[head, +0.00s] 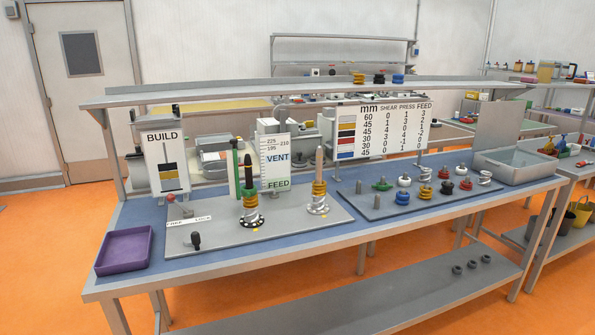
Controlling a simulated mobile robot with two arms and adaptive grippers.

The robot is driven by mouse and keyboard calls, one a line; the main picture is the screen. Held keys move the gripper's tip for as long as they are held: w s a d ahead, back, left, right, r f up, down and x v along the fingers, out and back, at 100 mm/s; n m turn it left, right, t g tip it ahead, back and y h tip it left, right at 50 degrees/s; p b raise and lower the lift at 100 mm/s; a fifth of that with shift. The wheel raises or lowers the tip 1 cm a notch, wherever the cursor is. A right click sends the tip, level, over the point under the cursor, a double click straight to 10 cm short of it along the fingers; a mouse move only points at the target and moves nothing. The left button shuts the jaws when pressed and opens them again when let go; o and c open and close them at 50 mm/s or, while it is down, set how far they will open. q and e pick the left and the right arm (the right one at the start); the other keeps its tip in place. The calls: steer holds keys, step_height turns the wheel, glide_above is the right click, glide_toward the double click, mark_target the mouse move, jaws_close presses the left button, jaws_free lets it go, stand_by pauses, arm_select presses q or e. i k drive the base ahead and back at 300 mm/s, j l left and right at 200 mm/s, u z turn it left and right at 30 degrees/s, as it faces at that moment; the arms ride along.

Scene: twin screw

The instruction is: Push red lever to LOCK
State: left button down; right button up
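The red lever (171,199) is small in the head view, at the left end of the grey machine plate (290,233) on the blue workbench. Its red knob shows just above the white label strip (189,221), which reads FREE at its left and LOCK at its right. The knob is at the FREE end. A dark handle (195,240) stands in front of the strip. On the same plate stand two upright screws, a left one (249,208) and a right one (318,195), with coloured rings. Neither of my grippers is in view.
A purple tray (124,250) lies on the bench left of the plate. A BUILD sign (163,160) stands behind the lever. A second plate with several coloured parts and a grey bin (518,163) are at the right. A shelf (300,91) runs above the bench.

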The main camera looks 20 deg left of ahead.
mark_target(170, 197)
steer(key=u, duration=1.3)
